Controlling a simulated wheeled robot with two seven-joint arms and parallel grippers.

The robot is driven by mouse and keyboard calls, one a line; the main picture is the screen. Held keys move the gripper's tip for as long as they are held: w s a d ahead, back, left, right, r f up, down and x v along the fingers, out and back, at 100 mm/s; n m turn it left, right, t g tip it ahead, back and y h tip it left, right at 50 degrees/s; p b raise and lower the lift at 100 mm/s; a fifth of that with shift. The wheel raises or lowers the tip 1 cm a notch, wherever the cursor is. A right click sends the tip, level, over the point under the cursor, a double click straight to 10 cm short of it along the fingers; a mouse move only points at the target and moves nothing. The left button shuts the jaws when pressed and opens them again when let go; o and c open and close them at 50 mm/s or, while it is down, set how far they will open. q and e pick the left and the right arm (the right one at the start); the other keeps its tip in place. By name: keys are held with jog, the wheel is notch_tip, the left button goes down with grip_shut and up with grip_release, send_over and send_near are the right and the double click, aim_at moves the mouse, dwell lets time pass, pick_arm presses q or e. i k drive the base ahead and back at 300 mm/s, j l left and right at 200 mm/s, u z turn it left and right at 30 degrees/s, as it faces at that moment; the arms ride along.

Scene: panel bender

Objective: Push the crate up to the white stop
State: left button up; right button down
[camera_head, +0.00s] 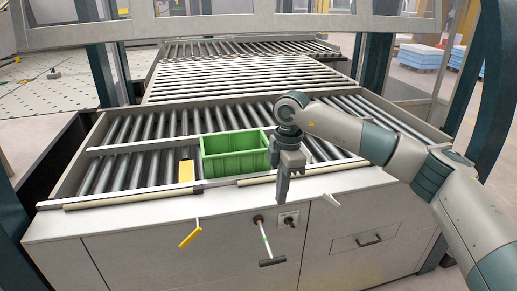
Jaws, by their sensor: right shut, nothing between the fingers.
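The green crate (235,166) is open-topped and sits upright on the rollers near the front rail. My right gripper (283,196) points down just right of the crate and appears shut and empty, its fingers overlapping the front edge of the conveyor in the picture. I cannot tell whether it touches the crate. A small white piece (331,200) sticks out at the front edge, right of the gripper; I cannot tell whether it is the white stop. My left gripper is not in view.
A yellow block (186,171) stands at the front rail, left of the crate. Bare rollers (130,165) lie beyond it. A yellow handle (190,236) and a T-shaped handle (271,262) stick out from the cabinet (140,240). More rollers (235,75) stretch away behind.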

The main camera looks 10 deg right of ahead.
aim_at(231, 153)
jog(key=i, duration=1.7)
